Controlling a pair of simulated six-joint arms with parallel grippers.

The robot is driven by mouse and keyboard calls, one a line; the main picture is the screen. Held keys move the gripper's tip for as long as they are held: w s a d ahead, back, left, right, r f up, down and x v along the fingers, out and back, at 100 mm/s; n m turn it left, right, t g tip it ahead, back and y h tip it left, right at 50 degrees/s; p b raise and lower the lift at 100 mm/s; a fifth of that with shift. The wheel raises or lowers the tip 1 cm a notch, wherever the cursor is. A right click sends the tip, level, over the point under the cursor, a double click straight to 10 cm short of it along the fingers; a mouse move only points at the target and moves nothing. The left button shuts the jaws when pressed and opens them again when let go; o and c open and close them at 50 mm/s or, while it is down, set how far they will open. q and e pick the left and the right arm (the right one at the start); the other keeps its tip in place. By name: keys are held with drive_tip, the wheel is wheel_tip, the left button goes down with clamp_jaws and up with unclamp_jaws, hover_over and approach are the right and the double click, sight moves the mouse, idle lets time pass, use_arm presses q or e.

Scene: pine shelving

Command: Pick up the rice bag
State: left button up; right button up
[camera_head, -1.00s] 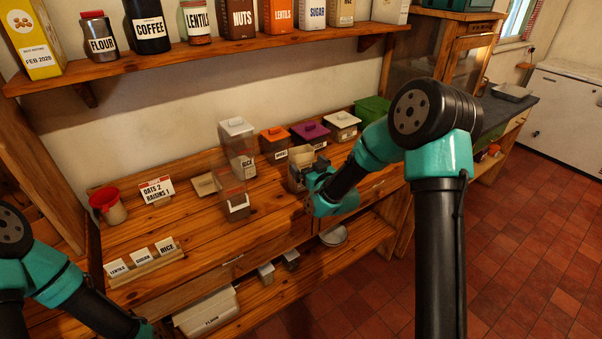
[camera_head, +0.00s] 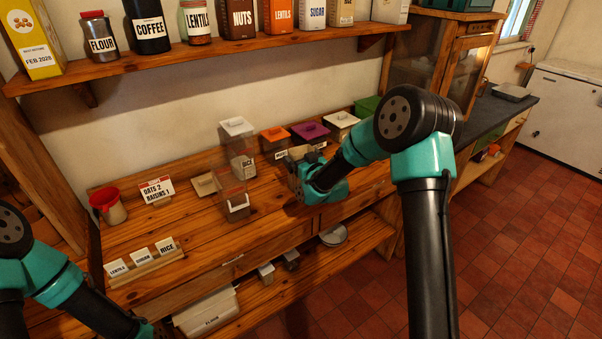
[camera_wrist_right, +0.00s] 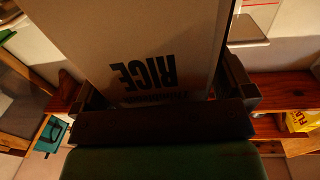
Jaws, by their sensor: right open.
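The rice bag (camera_wrist_right: 140,50) fills the middle of the right wrist view, a tan package with black RICE lettering. In the head view only a tan piece of what seems to be this bag (camera_head: 297,158) shows behind my right gripper (camera_head: 303,183), on the counter. My right gripper (camera_wrist_right: 165,92) is open, with a finger on each side of the bag; whether either touches it I cannot tell. My left arm comes in at the lower left, and its gripper (camera_head: 147,331) is cut off by the bottom edge.
A clear RICE container (camera_head: 242,163) and an open clear bin (camera_head: 235,203) stand left of the gripper. Lidded canisters (camera_head: 310,131) stand behind it. The counter front is mostly clear.

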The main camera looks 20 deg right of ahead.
sight(301, 151)
drive_tip(key=shift+c, duration=0.4)
drive_tip(key=c, duration=1)
drive_tip(key=shift+c, duration=0.2)
drive_tip(key=shift+r, duration=1.8)
drive_tip(key=s+a, duration=0.3)
drive_tip(key=s, duration=0.4)
drive_tip(key=s+a+r, duration=0.1)
drive_tip(key=s+a, duration=0.1)
drive_tip(key=s, duration=0.6)
drive_tip(key=shift+a+r, duration=0.2)
drive_tip(key=shift+a, duration=0.2)
